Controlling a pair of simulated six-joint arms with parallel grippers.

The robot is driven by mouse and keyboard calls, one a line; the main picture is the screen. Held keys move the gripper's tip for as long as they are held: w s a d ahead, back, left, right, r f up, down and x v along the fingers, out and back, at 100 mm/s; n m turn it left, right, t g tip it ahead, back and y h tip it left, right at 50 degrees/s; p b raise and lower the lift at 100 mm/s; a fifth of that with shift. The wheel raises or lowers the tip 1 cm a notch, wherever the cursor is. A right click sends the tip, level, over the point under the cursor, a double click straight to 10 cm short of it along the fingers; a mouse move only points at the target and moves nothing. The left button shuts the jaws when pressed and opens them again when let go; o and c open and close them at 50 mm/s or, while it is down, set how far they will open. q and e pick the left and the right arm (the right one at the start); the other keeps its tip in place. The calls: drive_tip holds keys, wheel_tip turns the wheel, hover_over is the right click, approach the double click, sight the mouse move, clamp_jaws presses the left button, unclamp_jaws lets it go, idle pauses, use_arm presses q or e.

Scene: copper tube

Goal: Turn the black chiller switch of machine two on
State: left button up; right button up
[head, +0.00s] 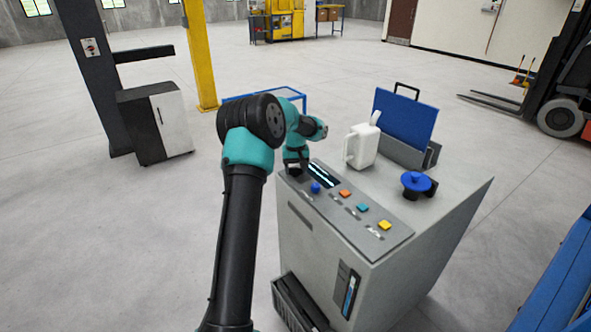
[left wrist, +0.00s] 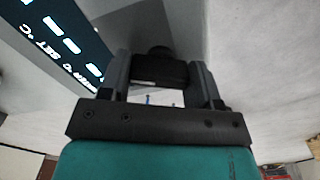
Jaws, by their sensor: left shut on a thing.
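The grey machine (head: 385,255) has a sloped control panel with a dark display (head: 323,173) at its far left end. My left gripper (head: 295,163) points down at the panel's far left corner, beside the display. In the left wrist view the black switch (left wrist: 160,70) sits between the two fingers of my left gripper (left wrist: 162,84), which are shut on it. The display (left wrist: 62,45) shows in the upper left there. In the head view the switch is mostly hidden under the gripper, and its setting cannot be read. My right gripper is not in view.
A blue knob (head: 316,187) and orange (head: 345,193), teal (head: 363,208) and yellow (head: 384,225) buttons line the panel. A white jug (head: 363,146), a blue panel in a grey holder (head: 404,117) and a blue-topped black part (head: 417,182) stand on the machine top.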

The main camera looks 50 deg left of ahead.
sight(296, 168)
use_arm(q)
drive_tip(key=m, duration=0.6)
drive_tip(key=shift+m, duration=0.3)
idle(0.4)
drive_tip(key=o, duration=0.9)
drive_tip(key=shift+r, duration=0.1)
wheel_tip(296, 168, up, 17)
drive_tip(key=shift+r, duration=0.15)
idle(0.3)
